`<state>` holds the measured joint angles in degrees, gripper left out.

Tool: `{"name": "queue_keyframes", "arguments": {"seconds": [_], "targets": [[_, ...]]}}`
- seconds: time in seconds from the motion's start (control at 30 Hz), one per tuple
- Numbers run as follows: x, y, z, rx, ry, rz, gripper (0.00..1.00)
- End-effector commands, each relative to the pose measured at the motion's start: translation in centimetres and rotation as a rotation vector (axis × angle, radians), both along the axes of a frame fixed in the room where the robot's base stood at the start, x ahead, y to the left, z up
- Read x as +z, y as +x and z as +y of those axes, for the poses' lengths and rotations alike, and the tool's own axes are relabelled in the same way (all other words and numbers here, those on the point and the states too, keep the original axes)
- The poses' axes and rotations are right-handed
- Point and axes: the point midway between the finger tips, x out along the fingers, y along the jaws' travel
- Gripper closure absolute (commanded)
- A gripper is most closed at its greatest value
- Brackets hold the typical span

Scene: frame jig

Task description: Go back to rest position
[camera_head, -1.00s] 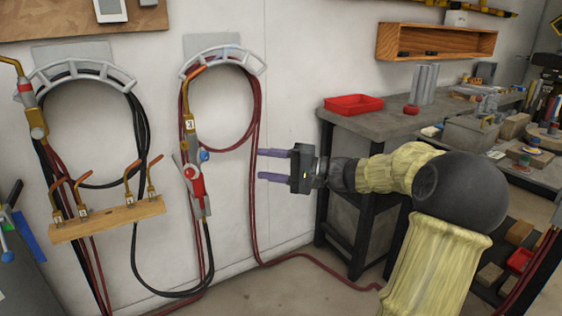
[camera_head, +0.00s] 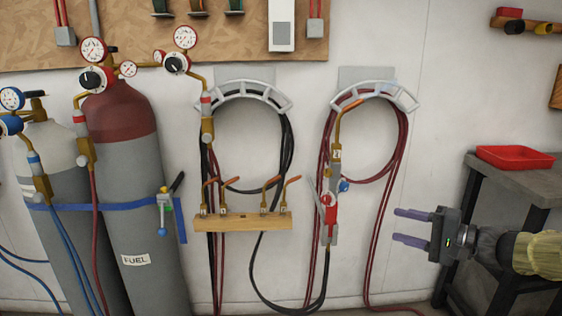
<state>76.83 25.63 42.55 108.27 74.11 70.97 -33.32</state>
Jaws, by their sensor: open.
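My gripper (camera_head: 411,227) is at the right of the head view. Its two purple fingers point left and are spread apart, with nothing between them. To its left, a torch (camera_head: 331,190) with a red and grey handle hangs in front of the right-hand hose hanger (camera_head: 374,95). The fingers are apart from the torch and show in front of the wall near the red hose (camera_head: 376,235). My arm enters from the right edge in a pale yellow sleeve.
Gas cylinders (camera_head: 140,200) with gauges stand at the left, held by a blue strap (camera_head: 75,207). A wooden rack (camera_head: 243,222) with several copper tips is on the wall. A grey workbench (camera_head: 515,178) with a red tray (camera_head: 514,157) stands at the right, close to my arm.

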Motion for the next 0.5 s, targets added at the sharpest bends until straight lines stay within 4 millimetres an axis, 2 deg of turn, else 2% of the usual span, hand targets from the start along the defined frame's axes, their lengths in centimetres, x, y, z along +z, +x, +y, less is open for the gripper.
{"name": "queue_keyframes", "arguments": {"seconds": [0.03, 0.2, 0.33, 0.5], "targets": [[-1.6, 0.0, 2.0, 0.034, -0.038, 0.057, 0.54], [-7.7, -1.3, 7.5, 0.135, -0.214, 0.271, 0.54], [-11.7, -3.4, 10.6, 0.202, -0.372, 0.403, 0.54], [-15.8, -6.7, 13.1, 0.275, -0.595, 0.52, 0.54]]}}
